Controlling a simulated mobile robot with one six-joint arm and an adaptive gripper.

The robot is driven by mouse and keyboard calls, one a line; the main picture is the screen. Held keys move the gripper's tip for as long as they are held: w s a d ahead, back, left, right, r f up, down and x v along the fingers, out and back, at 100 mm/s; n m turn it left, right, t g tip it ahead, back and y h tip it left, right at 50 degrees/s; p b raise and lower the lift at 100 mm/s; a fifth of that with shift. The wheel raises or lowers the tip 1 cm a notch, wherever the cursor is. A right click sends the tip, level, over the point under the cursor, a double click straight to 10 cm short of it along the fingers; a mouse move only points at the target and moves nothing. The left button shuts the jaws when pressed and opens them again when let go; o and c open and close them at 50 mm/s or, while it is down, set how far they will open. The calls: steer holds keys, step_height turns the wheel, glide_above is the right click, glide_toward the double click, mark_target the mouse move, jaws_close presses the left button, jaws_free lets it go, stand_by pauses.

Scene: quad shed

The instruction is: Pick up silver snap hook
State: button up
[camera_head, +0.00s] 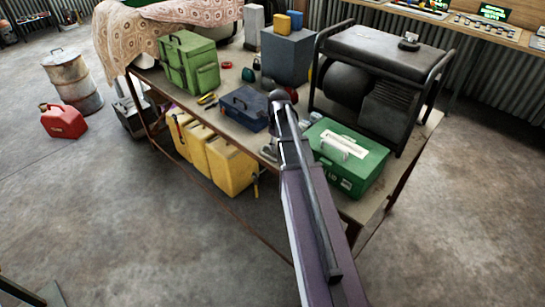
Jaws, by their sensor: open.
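I cannot clearly make out a silver snap hook. A small grey, silvery item (268,152) lies near the front edge of the workbench, just left of my arm and partly hidden by it. Another small grey and dark item (409,42) sits on top of the black-framed generator. Both are too small to identify for sure. My arm rises from the bottom over the bench's front edge, and its visible end is a dark rounded joint above the dark blue toolbox. My gripper's fingers do not show.
The bench (226,82) holds a green bag-like box (188,62), a dark blue toolbox (244,108), a green case (348,158), a blue-grey box (288,55) and the generator (372,75). Yellow containers (230,165) stand below. A red can (63,121) and drum (73,82) stand left. Front floor is mostly clear.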

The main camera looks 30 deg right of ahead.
steer(key=shift+f+b, duration=0.6)
steer(key=shift+f, duration=0.3)
jaws_close()
